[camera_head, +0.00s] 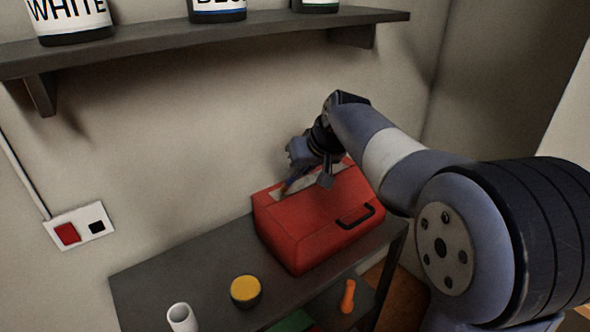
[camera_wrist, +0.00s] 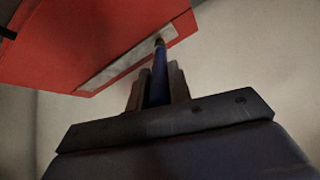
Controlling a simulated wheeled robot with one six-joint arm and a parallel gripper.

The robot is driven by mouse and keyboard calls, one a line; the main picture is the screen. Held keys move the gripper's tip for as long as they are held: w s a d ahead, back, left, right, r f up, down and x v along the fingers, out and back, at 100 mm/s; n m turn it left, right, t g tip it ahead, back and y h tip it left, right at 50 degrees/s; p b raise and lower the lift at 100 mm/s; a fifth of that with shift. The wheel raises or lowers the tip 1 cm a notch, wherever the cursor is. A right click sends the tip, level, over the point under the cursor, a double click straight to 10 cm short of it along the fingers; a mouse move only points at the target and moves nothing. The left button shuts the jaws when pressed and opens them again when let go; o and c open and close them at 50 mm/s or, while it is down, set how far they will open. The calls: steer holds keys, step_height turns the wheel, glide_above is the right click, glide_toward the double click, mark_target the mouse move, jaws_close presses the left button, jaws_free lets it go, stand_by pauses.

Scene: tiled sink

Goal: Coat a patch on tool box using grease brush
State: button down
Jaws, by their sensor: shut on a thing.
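The red tool box (camera_head: 300,233) stands on the dark table against the wall, with a black handle on its front. A pale grey patch (camera_head: 291,187) runs along its top, partly hidden by my arm. My gripper (camera_head: 308,176) is over the top of the box. In the wrist view my gripper (camera_wrist: 157,88) is shut on the blue handle of the grease brush (camera_wrist: 159,75). The brush's brownish tip is at the edge of the pale patch (camera_wrist: 115,62) on the red box (camera_wrist: 90,35); I cannot tell whether it touches.
A yellow-topped round container (camera_head: 245,291), a white cup (camera_head: 181,317) and an orange object (camera_head: 347,296) are in front of the box. A shelf (camera_head: 220,33) with several bottles is above. A wall socket panel (camera_head: 79,226) is at left. The table's left part (camera_head: 180,272) is clear.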

steer(key=shift+w+d+p, duration=1.75)
steer(key=shift+w+d, duration=1.3)
steer(key=shift+d, duration=1.5)
steer(key=shift+w+d+p, duration=1.7)
steer(key=shift+w+d, duration=1.35)
steer(key=shift+d, duration=1.45)
steer(key=s+a+b, duration=0.4)
steer(key=s+a, duration=0.3)
steer(key=a, duration=0.3)
steer(key=s+a+b, duration=0.3)
steer(key=s+a, duration=0.3)
steer(key=a, duration=0.4)
steer(key=shift+s+a+b, duration=0.25)
steer(key=shift+s+b, duration=0.1)
steer(key=shift+s, duration=0.05)
